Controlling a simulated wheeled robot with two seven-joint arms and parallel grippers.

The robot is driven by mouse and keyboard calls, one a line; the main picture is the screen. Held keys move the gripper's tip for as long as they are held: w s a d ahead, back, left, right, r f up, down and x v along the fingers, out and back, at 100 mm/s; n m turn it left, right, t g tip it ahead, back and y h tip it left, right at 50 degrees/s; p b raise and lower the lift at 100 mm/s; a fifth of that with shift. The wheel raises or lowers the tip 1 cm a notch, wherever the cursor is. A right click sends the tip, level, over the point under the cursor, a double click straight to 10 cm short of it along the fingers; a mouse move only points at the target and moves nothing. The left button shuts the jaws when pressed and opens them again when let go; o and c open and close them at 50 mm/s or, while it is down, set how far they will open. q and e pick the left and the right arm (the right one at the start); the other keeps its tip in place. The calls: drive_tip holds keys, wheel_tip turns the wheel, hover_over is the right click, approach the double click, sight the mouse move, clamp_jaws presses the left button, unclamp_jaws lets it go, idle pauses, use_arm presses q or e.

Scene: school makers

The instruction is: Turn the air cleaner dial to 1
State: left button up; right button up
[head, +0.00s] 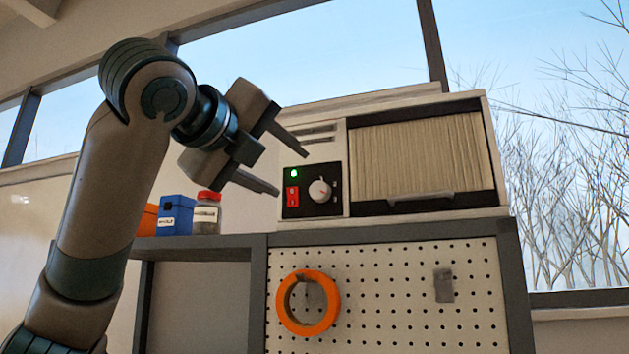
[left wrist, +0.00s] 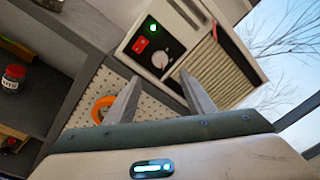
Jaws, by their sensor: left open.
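The air cleaner (head: 415,205) is a pale box with a pleated filter behind a dark frame, standing on top of a shelf unit. Its black control panel (head: 296,170) carries a lit green light, a red switch and a white round dial (head: 320,191). The dial's markings are too small to read. My left gripper (head: 292,173) is open and empty, its two fingers pointing at the panel from the left. In the left wrist view the dial (left wrist: 160,60) lies just beyond the gap between the fingertips (left wrist: 159,76), apparently apart from both. My right gripper is not in view.
Left of the cleaner on the shelf top stand a red-lidded jar (head: 207,213), a blue box (head: 175,215) and an orange box (head: 147,221). Below, an orange tape ring (head: 284,302) hangs on a pegboard (head: 390,310). Windows are behind.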

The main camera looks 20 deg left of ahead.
sight(318, 191)
use_arm(q)
drive_tip(key=w+p, duration=0.2)
drive_tip(key=w, duration=0.1)
drive_tip(key=w+d+p, duration=0.1)
drive_tip(key=w, duration=0.3)
drive_tip(key=w+p, duration=0.2)
drive_tip(key=w, duration=0.2)
drive_tip(key=shift+w+d+r+p, duration=0.1)
drive_tip(key=shift+w+d+p, duration=0.15)
drive_tip(key=shift+p, duration=0.1)
drive_tip(key=shift+w, duration=0.6)
drive_tip(key=c, duration=1.1)
